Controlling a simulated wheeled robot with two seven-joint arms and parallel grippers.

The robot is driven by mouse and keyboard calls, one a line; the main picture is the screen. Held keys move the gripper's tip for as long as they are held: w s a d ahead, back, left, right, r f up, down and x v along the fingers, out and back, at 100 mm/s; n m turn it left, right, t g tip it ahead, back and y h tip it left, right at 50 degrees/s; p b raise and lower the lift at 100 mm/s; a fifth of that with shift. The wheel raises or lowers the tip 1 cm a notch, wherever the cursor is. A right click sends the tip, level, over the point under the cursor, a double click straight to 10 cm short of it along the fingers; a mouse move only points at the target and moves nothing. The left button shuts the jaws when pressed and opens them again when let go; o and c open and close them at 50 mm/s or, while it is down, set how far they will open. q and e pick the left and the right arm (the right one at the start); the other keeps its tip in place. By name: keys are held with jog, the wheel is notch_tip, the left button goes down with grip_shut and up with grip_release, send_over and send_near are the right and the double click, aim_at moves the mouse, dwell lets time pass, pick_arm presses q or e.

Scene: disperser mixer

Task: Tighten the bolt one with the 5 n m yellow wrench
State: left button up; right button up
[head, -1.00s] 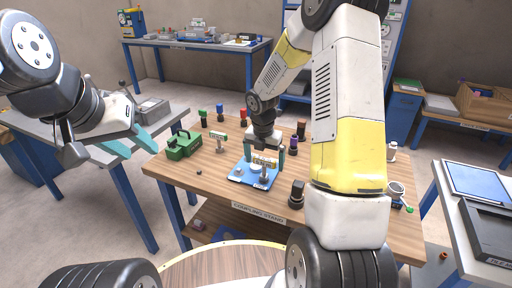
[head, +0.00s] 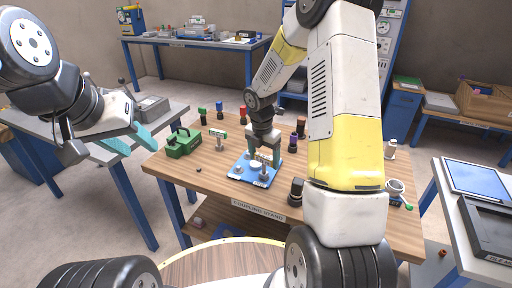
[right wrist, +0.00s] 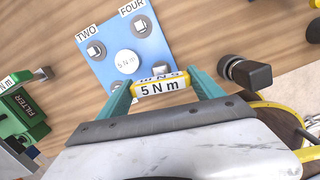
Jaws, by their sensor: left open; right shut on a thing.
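My right gripper (right wrist: 162,92) is shut on the yellow wrench (right wrist: 160,86), whose label reads 5 N m. In the head view this gripper (head: 264,157) is low over the blue plate (head: 244,178). The blue plate (right wrist: 108,70) carries bolts beside the labels TWO (right wrist: 86,33) and FOUR (right wrist: 132,7), and a white disc (right wrist: 126,62) marked 5 N m. The plate's near part is partly hidden by the gripper and wrench. No label ONE is readable, and I cannot tell whether the wrench sits on a bolt. My left gripper (head: 131,143) is open and empty, left of the table.
Several coloured-top items stand behind. A dark fitting (head: 295,192) stands close to the plate's right. The table's front left is mostly clear.

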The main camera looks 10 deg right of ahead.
jog(key=m, duration=0.3)
jog(key=shift+m, duration=0.3)
jog(key=m, duration=0.3)
jog(key=shift+g, duration=0.3)
jog(key=shift+m, duration=1.3)
jog(key=shift+f+m+g, duration=0.1)
jog(key=shift+m+g, duration=0.3)
jog(key=shift+m, duration=0.8)
jog(key=m, duration=0.3)
